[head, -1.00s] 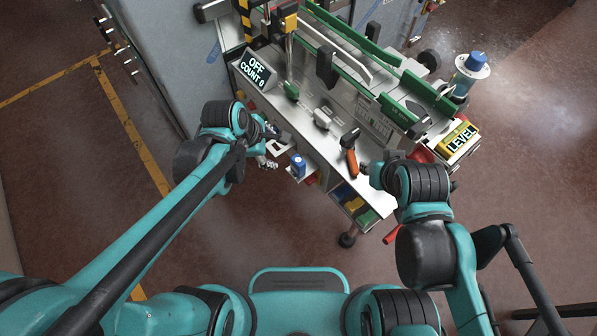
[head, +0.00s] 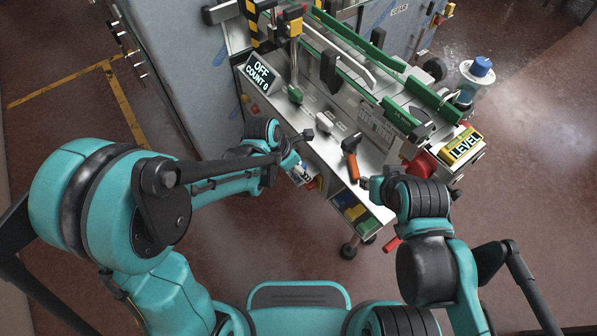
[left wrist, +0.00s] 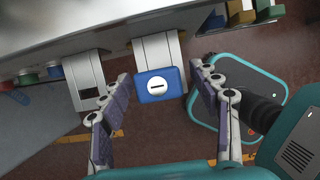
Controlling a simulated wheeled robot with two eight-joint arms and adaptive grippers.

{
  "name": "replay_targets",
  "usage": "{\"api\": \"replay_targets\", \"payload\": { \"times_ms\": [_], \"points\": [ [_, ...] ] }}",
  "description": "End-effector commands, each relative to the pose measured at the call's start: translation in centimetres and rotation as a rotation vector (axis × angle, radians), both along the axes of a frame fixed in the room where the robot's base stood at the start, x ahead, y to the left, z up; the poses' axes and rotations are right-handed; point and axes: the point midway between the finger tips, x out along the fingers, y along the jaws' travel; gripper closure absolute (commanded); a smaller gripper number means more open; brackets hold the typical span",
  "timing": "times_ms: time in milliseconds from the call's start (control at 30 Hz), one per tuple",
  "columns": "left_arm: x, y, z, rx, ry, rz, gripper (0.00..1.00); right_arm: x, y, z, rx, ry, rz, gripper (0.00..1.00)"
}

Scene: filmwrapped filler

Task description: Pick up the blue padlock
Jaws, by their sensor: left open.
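The blue padlock (left wrist: 158,86), a blue block with a round white slotted face, shows in the left wrist view at the end of a pale bracket. My left gripper (left wrist: 161,76) is open, with one finger on each side of the padlock and visible gaps between. In the head view, the left gripper (head: 297,150) is at the bench's near left edge and largely hides the padlock. My right gripper (head: 364,183) is beside the bench's front edge, near an orange-handled tool; its fingers are too small to read.
The bench top (head: 321,147) carries the orange-handled tool (head: 351,160) and green-railed machinery. An open bin (head: 348,213) with coloured blocks hangs below its front. Floor in front is clear.

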Motion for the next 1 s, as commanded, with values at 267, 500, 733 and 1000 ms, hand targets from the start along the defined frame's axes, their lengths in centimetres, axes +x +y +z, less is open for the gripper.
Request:
{"api": "replay_targets", "payload": {
  "times_ms": [267,500,733,1000],
  "points": [
    [0.1,-0.2,-0.4,0.0,0.0,0.0,0.43,0.0,0.0,-0.1,0.0,0.0,0.0,0.7],
    [0.1,-0.2,-0.4,0.0,0.0,0.0,0.96,0.0,0.0,-0.1,0.0,0.0,0.0,0.7],
    [0.1,-0.2,-0.4,-0.001,-0.001,0.0,0.96,0.0,0.0,-0.1,0.0,0.0,0.0,0.7],
    [0.1,-0.2,1.6,-0.001,-0.001,0.0,0.96,0.0,0.0,0.9,0.0,0.0,0.0,0.7]
  ]
}}
